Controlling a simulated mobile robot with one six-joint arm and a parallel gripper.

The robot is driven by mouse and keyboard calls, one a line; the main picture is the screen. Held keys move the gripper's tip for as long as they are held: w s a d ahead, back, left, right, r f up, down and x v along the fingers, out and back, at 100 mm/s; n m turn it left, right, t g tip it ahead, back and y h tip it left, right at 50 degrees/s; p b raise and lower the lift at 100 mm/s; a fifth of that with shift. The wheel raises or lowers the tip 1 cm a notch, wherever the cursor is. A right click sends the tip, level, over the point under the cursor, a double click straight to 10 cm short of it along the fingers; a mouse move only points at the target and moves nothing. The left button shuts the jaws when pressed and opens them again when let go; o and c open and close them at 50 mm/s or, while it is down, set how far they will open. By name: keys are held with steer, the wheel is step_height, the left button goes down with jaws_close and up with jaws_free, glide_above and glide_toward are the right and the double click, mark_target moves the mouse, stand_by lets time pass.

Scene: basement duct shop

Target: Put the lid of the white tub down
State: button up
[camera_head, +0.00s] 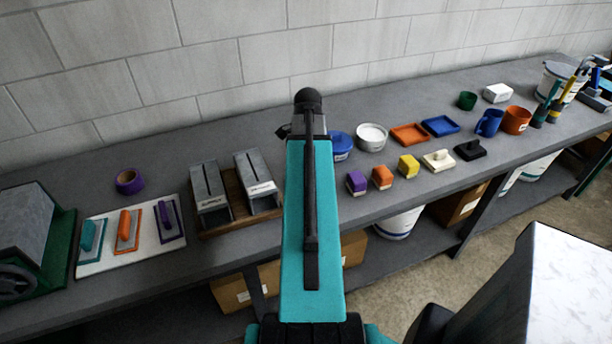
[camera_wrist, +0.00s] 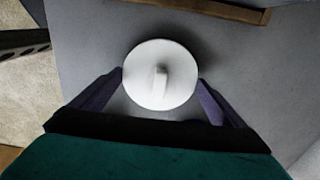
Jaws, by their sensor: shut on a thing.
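In the head view my arm hides the gripper and the lid. The round white tub (camera_head: 372,137) stands on the bench just right of my arm, its top showing no lid, beside a blue tub (camera_head: 341,146).
A wooden rack with two metal duct pieces (camera_head: 258,184) stands left of my arm; a wooden edge (camera_wrist: 215,10) shows in the wrist view. Colored blocks (camera_head: 382,177), trays (camera_head: 410,133) and stamp-like tools (camera_head: 438,160) lie to the right. A white board with trowels (camera_head: 98,262) lies far left.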

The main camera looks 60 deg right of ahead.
steer(key=shift+w+f, duration=0.2)
steer(key=shift+f, duration=0.5)
steer(key=shift+a+f+b, duration=0.1)
steer(key=shift+f+b, duration=0.05)
steer(key=shift+b, duration=0.15)
steer(key=o, duration=0.7)
steer(key=shift+r, duration=0.2)
step_height(320, 180, up, 10)
steer(key=shift+r+b, duration=0.25)
steer(key=shift+b, duration=0.65)
steer(key=shift+r, duration=0.7)
